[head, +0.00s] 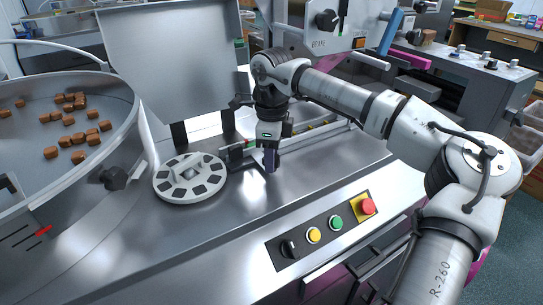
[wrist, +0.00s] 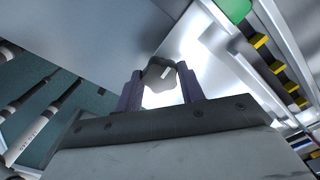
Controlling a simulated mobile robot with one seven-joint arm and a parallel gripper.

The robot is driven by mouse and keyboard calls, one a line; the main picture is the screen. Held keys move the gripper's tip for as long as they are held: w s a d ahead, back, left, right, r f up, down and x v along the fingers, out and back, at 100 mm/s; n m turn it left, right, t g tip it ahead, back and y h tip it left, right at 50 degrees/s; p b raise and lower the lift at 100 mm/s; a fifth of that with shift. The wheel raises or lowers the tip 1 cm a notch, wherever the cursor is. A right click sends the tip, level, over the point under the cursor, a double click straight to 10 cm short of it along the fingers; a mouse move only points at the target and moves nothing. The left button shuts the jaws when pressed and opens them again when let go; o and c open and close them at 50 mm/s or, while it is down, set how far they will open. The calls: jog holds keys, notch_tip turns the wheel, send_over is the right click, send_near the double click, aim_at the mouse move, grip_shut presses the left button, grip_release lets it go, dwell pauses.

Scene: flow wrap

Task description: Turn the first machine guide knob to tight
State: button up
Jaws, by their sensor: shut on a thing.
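My gripper (head: 270,160) points down at the machine deck beside the guide channel, to the right of the round slotted disc. In the wrist view, its two dark fingers (wrist: 160,88) are closed on opposite sides of a grey guide knob (wrist: 158,72). The knob has rounded lobes and a short white pointer mark near its right side. My gripper hides the knob in the head view. I cannot read any tight or loose label beside it.
The white slotted disc (head: 190,178) lies close on the left. A steel bowl (head: 120,100) holds brown sweets and has a black knob (head: 115,178). A button panel (head: 318,235) sits at the deck's front. An upright steel plate (head: 170,60) stands behind the disc.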

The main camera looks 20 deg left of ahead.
jog(key=shift+r+m, duration=0.1)
jog(key=shift+m, duration=0.4)
jog(key=o, duration=1)
jog(key=shift+c, duration=0.2)
notch_tip(320, 180, up, 14)
jog(key=shift+f, duration=0.2)
